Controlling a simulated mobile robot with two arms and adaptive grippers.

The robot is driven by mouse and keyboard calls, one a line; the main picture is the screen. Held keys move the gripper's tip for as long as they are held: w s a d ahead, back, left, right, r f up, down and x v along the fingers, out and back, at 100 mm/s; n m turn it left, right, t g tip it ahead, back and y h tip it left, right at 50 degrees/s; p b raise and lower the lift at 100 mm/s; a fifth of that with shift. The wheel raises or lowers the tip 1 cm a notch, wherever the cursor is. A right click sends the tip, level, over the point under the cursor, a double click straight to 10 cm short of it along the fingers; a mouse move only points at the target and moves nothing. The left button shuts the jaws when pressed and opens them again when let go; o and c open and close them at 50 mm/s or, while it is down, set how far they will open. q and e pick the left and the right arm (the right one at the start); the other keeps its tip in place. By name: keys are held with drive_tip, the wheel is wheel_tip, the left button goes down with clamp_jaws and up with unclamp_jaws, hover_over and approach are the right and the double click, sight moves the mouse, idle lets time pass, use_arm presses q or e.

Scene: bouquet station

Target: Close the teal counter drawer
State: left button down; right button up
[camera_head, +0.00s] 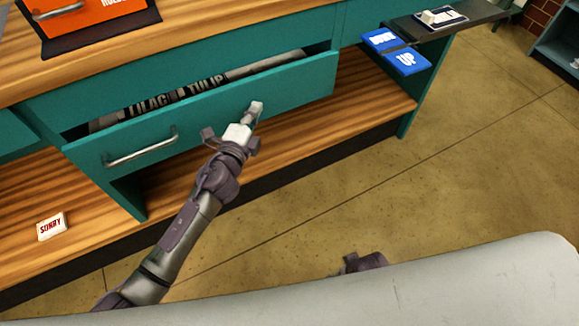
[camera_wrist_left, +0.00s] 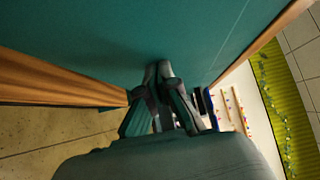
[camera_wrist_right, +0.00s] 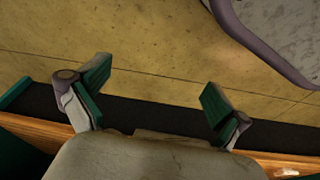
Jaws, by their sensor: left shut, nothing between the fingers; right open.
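The teal drawer (camera_head: 290,86) is pulled partly out of the wooden-topped counter in the head view. A gap above its front shows dark labels reading LILAC and TULIP inside. A metal bar handle (camera_head: 140,148) is on the left half of its front. My left gripper (camera_head: 257,106) is shut and empty, with its fingertips at the right half of the drawer front. In the left wrist view the shut fingertips (camera_wrist_left: 164,66) are against or very near a teal panel; I cannot tell if they touch. My right gripper (camera_wrist_right: 152,82) is open and empty, over the floor.
A white SORRY block (camera_head: 51,226) lies on the lower wooden shelf at left. An orange box (camera_head: 90,14) stands on the countertop. The floor at right is clear.

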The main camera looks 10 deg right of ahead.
sight(245, 107)
use_arm(q)
drive_tip(key=w, duration=0.2)
drive_tip(key=w+a, duration=0.1)
drive_tip(key=shift+w+a, duration=0.1)
drive_tip(key=shift+w, duration=0.3)
drive_tip(key=shift+w+a, duration=0.2)
drive_tip(key=shift+w, duration=0.2)
drive_tip(key=shift+w+a+r, duration=0.1)
drive_tip(key=shift+r, duration=0.1)
use_arm(e)
drive_tip(key=shift+w+a+r, duration=0.1)
drive_tip(key=shift+w+r, duration=0.1)
drive_tip(key=shift+r, duration=0.45)
drive_tip(key=shift+w+a+r, duration=0.1)
drive_tip(key=shift+w+r, duration=0.05)
drive_tip(key=shift+r, duration=0.45)
